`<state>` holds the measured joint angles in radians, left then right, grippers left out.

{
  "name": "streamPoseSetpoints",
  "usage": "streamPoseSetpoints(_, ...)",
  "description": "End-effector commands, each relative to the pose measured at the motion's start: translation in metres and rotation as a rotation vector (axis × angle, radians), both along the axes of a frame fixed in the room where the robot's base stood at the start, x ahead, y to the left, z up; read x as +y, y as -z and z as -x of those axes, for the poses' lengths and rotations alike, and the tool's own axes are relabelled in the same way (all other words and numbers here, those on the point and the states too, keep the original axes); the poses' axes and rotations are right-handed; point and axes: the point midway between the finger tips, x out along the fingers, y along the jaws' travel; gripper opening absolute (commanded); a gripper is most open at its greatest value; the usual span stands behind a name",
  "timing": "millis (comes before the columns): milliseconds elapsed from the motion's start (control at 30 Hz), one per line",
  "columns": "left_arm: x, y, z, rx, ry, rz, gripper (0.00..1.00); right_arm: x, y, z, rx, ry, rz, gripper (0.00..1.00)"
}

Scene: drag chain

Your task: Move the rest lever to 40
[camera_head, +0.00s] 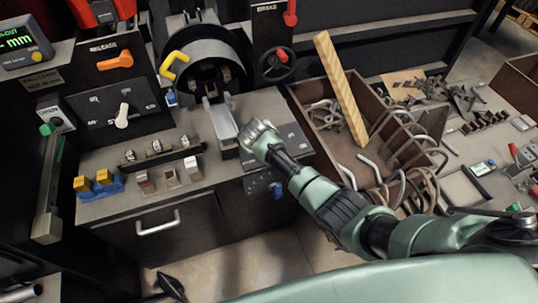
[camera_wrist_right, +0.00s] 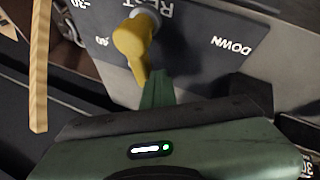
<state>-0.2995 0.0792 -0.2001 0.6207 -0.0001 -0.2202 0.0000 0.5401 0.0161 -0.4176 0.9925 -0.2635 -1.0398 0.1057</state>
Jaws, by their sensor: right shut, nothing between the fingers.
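The rest lever (camera_wrist_right: 134,42) is a yellow handle on a grey panel (camera_wrist_right: 195,50) in the right wrist view. Its round hub is below the white word REST, and its arm points down in that picture. DOWN and partly cut-off numbers are printed around it. My right gripper (camera_wrist_right: 157,90) is shut and empty, its green fingers close to the lever's free end; I cannot tell whether they touch. In the head view my right gripper (camera_head: 246,130) is over the grey bench panel and the lever is not discernible. My left gripper is not in view.
A wooden bin (camera_head: 345,105) with bent rods and a plank (camera_head: 341,88) stands right of my right gripper. A metal channel (camera_head: 220,122) lies just left of it. A black handwheel (camera_head: 276,66) is behind. Blocks and clamps occupy the bench's left.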

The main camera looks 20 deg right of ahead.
Motion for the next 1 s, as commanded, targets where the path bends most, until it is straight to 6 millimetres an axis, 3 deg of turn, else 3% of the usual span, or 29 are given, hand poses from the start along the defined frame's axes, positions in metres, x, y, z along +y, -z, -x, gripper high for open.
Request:
streamPoseSetpoints(400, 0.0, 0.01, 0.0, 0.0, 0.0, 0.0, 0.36, -0.018, 0.001, -0.016, -0.004, 0.009, 0.001, 0.0)
streamPoseSetpoints(833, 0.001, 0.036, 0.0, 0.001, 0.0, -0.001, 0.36, -0.039, 0.001, -0.022, 0.0, 0.411, 0.003, 0.0)
streamPoseSetpoints(1000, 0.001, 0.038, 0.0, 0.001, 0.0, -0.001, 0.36, -0.047, 0.0, -0.021, -0.001, 0.418, 0.002, 0.0)
